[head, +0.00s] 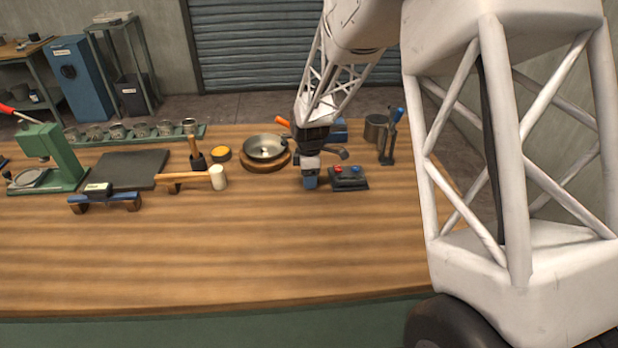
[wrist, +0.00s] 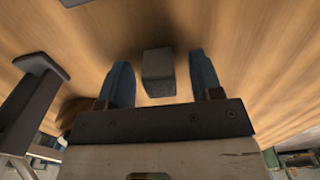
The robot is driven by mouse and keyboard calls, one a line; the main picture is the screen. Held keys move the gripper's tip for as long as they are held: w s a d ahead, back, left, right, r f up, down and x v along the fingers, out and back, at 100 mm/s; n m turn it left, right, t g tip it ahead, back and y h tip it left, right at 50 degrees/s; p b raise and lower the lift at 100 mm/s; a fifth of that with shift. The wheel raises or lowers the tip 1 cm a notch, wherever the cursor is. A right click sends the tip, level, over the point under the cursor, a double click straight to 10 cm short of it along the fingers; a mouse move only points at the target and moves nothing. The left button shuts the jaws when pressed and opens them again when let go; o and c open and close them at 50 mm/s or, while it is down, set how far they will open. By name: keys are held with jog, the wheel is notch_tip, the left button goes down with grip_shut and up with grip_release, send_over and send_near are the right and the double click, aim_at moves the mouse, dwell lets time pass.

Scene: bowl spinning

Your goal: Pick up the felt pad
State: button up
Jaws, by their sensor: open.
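A small dark grey block, which looks like the felt pad (wrist: 158,72), lies on the wooden table in the wrist view. My gripper (wrist: 159,62) is open, with one blue finger on each side of the pad.
A dark box with red and blue knobs (head: 348,179) stands just right of my gripper. A mallet (head: 192,178) lies to the left. A stand with a blue-handled tool (head: 388,150) is at the right. The table front (head: 230,250) is clear.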

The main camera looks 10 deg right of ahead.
jog(key=c, duration=1)
jog(key=shift+r, duration=0.15)
jog(key=shift+r, duration=1.45)
jog(key=shift+s+r, duration=0.25)
jog(key=shift+s, duration=0.05)
jog(key=s, duration=0.5)
jog(key=s+d+r, duration=0.1)
jog(key=s, duration=0.4)
jog(key=s+d, duration=0.1)
jog(key=s, duration=0.4)
jog(key=shift+s+d+r, duration=0.1)
jog(key=shift+d+r, duration=0.05)
